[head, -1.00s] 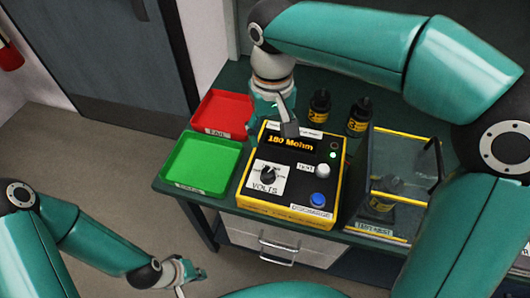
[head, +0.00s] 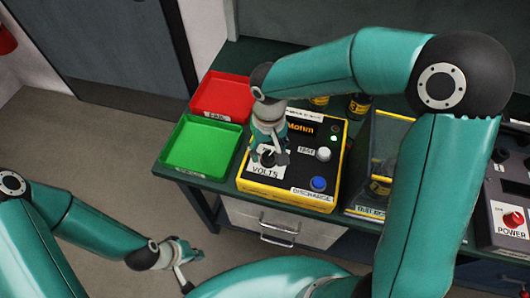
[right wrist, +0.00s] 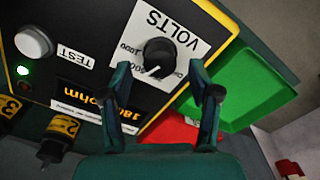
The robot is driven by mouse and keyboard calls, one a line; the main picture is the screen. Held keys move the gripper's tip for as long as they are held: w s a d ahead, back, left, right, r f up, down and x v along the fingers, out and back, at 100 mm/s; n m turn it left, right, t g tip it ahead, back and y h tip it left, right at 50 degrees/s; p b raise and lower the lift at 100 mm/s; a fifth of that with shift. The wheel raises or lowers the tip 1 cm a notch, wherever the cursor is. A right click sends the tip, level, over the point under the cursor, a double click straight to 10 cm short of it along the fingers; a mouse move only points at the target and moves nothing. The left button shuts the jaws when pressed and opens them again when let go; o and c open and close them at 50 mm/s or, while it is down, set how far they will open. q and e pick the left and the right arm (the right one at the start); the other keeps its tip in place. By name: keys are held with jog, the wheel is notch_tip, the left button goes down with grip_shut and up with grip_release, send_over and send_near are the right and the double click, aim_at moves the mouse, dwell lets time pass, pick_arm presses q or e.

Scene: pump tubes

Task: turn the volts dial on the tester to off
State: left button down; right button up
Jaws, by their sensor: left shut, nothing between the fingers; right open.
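The tester is a black and yellow box (head: 318,160) on the bench. Its black volts dial (right wrist: 158,57) sits on a white VOLTS label in the right wrist view, with its white pointer mark toward the printed numbers. In the head view the dial (head: 267,158) is partly covered by my right gripper (head: 271,157). In the right wrist view the right gripper (right wrist: 158,74) is open, its fingers on either side of the dial's near edge; I cannot tell whether they touch it. My left gripper (head: 187,270) is shut and empty, low at the left, away from the bench.
A green tray (head: 203,146) and a red tray (head: 222,97) stand left of the tester. The tester also has a white test button (head: 323,154) and a blue discharge button (head: 318,183). A clear-walled test box and a panel with a red power switch (head: 513,218) stand to the right.

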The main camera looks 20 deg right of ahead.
jog(key=shift+f, duration=1)
